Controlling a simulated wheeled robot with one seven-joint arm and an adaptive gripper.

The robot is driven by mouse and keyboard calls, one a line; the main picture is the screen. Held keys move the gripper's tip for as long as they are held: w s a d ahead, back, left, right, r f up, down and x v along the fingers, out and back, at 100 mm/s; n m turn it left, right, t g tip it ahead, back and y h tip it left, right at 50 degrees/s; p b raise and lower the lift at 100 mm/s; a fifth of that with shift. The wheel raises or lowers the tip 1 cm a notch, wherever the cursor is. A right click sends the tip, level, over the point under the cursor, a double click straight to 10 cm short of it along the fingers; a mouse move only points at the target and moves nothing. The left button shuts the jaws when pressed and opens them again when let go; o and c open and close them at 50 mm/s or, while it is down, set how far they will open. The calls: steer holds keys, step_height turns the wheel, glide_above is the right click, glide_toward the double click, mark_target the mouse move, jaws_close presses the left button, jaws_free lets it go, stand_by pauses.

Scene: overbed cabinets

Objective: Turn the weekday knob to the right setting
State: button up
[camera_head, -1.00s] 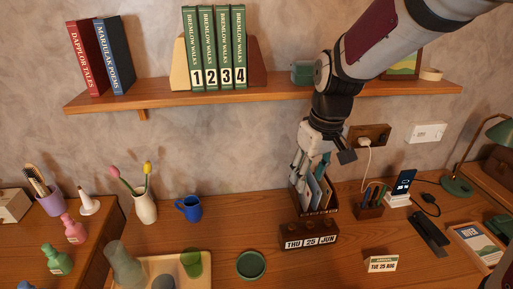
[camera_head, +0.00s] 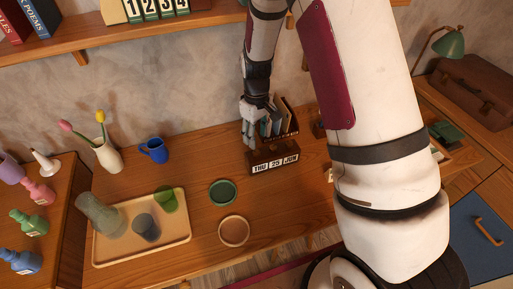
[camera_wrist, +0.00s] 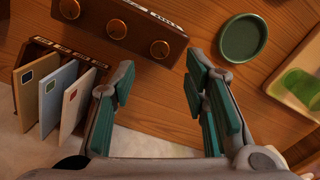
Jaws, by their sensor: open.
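The dark wooden block calendar (camera_head: 275,164) stands on the desk and reads THU 25 JUN on its front. In the wrist view the calendar's top (camera_wrist: 100,22) shows three round wooden knobs. The weekday knob (camera_wrist: 160,49), at the end near the green dish, lies just beyond my fingertips. My gripper (camera_wrist: 160,78) is open and empty, its fingers apart on either side of that knob's line. In the head view my gripper (camera_head: 248,142) points down beside the weekday end of the calendar. I cannot tell its exact height above the knob.
A card holder with several cards (camera_head: 283,116) stands behind the calendar. A green dish (camera_head: 222,192) and a wooden ring (camera_head: 234,231) lie to its left. A tray (camera_head: 180,242) holds cups; a blue mug (camera_head: 154,150) stands behind. My arm hides the desk's right side.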

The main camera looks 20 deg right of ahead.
mark_target(256, 151)
step_height(256, 151, down, 7)
steer(key=shift+r, duration=0.1)
stand_by(0.3)
jaws_close()
